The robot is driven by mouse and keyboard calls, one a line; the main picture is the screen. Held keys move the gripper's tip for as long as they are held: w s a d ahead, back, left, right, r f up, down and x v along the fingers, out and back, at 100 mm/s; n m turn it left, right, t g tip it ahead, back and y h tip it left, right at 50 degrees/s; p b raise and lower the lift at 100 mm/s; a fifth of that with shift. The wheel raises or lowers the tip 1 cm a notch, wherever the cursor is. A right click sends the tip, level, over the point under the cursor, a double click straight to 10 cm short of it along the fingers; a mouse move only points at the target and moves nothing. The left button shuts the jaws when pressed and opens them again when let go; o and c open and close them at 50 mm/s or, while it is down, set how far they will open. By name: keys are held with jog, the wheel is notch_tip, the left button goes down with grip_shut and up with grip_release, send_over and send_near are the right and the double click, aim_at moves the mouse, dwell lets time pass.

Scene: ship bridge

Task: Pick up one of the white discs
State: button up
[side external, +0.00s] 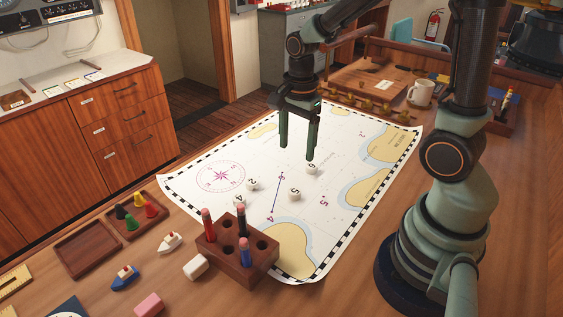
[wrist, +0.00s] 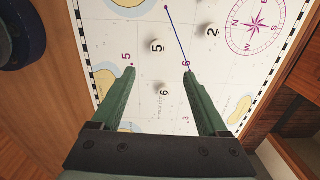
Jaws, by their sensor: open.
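Several small white discs with black numbers lie on the sea chart (side external: 345,135). Disc 6 (side external: 311,169) is just below my gripper (side external: 297,155), near its right fingertip in the side view. Disc 5 (side external: 295,195), disc 2 (side external: 252,184) and disc 4 (side external: 239,200) lie nearer the front. In the wrist view, disc 6 (wrist: 163,88) shows between the two green fingers of my gripper (wrist: 159,71). Disc 5 (wrist: 157,46) and disc 2 (wrist: 211,32) show beyond the fingertips; disc 4 is not seen there. My gripper is open and empty, pointing down above the chart.
A wooden pen block (side external: 262,270) stands on the chart's front edge. A white eraser (side external: 195,267), small toy boats (side external: 170,242) and a tray of coloured pegs (side external: 137,217) lie at front left. A mug (side external: 420,92) stands at back right. The chart around disc 6 is clear.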

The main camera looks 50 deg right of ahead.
aim_at(294, 190)
jog(key=shift+m, duration=0.5)
notch_tip(294, 190, down, 13)
jog(key=shift+a+r, duration=0.1)
jog(key=shift+c, duration=0.4)
grip_shut()
jog(key=shift+r, duration=0.1)
